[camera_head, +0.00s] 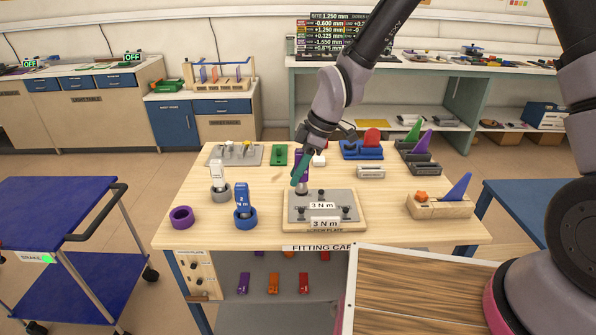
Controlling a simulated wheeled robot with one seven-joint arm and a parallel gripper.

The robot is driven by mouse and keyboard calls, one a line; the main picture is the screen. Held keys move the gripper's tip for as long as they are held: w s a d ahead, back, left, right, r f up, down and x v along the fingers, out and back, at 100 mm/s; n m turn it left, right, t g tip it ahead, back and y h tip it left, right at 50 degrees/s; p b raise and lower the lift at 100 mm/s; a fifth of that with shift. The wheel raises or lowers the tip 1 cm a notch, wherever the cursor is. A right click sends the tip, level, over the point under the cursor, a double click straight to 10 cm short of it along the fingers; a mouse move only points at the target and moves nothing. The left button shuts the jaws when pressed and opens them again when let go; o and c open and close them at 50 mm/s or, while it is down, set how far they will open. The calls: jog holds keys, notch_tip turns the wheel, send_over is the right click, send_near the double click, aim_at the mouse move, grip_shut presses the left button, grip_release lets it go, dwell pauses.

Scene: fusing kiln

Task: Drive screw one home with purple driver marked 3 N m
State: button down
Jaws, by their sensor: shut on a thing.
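My gripper (301,176) is shut on the purple driver (302,186), left of and behind the screw plate. The teal fingers cover part of the driver, and its marking cannot be read. The driver looks upright and its tip is apart from the screws. The grey screw plate (333,197) lies on a wooden base on the fitting table. Dark screws stand on it: one at the back (321,194), one at the front left (299,212) and one at the front right (346,212). Two labels on the plate read 3 N m. Which screw is number one cannot be told.
An empty purple ring (181,218) sits at the table's left. A blue driver (241,196) and a white driver (215,173) stand in rings nearby. A wooden block with a blue wedge (440,206) is at the right. A blue cart (62,212) stands left of the table.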

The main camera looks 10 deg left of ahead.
aim_at(297, 190)
jog(key=shift+f, duration=2.7)
jog(key=shift+f, duration=1)
dwell(1.5)
jog(key=shift+r, duration=0.1)
dwell(0.8)
jog(key=shift+r, duration=2.45)
